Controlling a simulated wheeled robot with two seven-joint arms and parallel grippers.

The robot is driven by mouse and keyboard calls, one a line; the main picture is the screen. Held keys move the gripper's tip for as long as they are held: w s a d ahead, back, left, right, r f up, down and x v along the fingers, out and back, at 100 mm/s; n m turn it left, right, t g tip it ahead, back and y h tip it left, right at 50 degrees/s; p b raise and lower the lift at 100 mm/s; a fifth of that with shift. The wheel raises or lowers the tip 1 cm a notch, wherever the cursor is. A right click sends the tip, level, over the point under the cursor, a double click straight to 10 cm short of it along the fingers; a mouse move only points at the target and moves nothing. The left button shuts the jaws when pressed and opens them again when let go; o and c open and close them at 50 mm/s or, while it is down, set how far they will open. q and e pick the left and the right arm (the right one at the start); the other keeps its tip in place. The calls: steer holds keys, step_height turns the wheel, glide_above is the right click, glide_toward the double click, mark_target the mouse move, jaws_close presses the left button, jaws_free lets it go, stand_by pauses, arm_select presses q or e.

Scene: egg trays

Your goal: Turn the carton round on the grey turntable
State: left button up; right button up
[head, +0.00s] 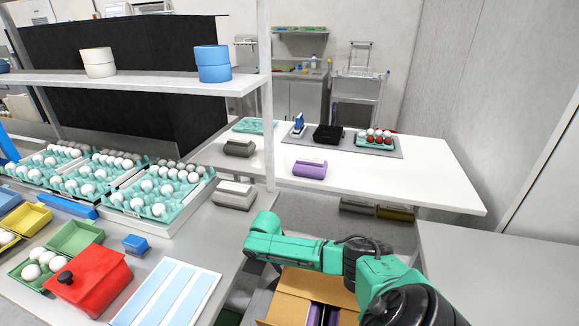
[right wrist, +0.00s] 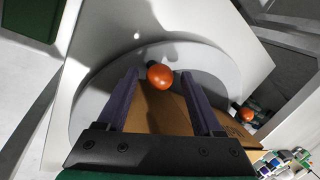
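My left gripper is not in view.
An orange ball-shaped piece (right wrist: 160,76) lies near the fingertips and another (right wrist: 247,115) is farther right. A bench with egg trays (head: 158,210) and a red box (head: 90,280) is on the left. A white table (head: 400,170) stands behind; a grey bench (head: 500,270) is right.

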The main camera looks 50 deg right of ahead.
steer(key=v, duration=1.4)
steer(key=shift+w+r+b, duration=0.2)
steer(key=shift+r+b, duration=0.1)
steer(key=shift+b, duration=0.15)
